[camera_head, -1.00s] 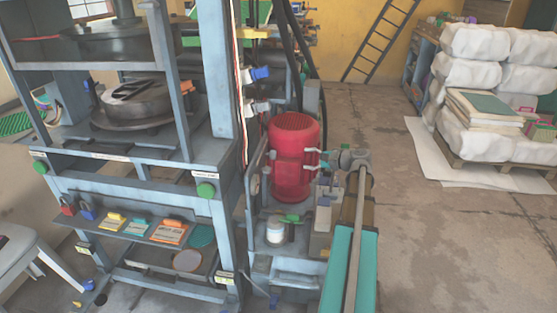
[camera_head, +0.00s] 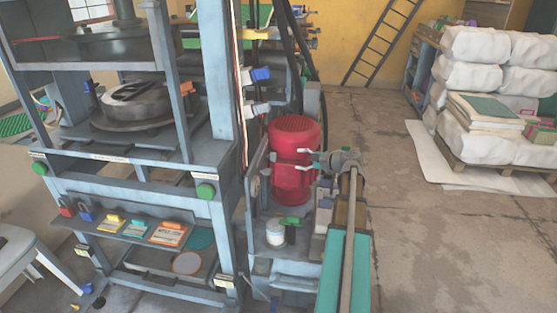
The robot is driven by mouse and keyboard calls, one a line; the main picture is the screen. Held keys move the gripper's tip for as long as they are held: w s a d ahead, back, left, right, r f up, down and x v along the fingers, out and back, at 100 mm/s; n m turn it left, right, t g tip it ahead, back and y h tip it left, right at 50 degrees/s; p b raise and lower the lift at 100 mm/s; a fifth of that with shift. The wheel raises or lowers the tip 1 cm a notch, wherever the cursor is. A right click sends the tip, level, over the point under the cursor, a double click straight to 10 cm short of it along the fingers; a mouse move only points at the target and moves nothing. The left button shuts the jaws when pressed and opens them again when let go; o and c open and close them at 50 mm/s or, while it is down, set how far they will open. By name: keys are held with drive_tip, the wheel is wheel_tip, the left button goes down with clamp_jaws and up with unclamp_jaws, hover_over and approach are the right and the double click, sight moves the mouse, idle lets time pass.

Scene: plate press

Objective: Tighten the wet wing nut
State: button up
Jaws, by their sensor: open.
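I cannot pick out a wet wing nut for certain. A small green handle-like part (camera_head: 292,221) sits low on the press's side unit, below the red motor-like cylinder (camera_head: 293,185); it is too small to tell what it is. My gripper (camera_head: 302,160) points left, with its two thin fingers apart in front of the red cylinder. Nothing shows between the fingers. Whether they touch the cylinder cannot be told. My gripper is above the green part and slightly right of it.
The blue-grey press frame (camera_head: 216,235) stands left, with green round knobs (camera_head: 206,191) and a shelf of coloured cards (camera_head: 130,232). A white jar (camera_head: 275,234) is beside the green part. Wrapped bales (camera_head: 480,95) stand back right. The floor (camera_head: 440,240) on the right is clear.

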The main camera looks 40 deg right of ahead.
sight(273, 157)
drive_tip(key=b+x, duration=0.2)
drive_tip(key=x, duration=0.8)
drive_tip(key=c, duration=0.9)
drive_tip(key=shift+o, duration=0.2)
drive_tip(key=shift+m+p, duration=0.45)
drive_tip(key=shift+m, duration=0.15)
drive_tip(key=shift+s, duration=0.1)
drive_tip(key=o, duration=0.9)
drive_tip(key=shift+c, duration=0.2)
drive_tip(key=shift+n+b, duration=0.3)
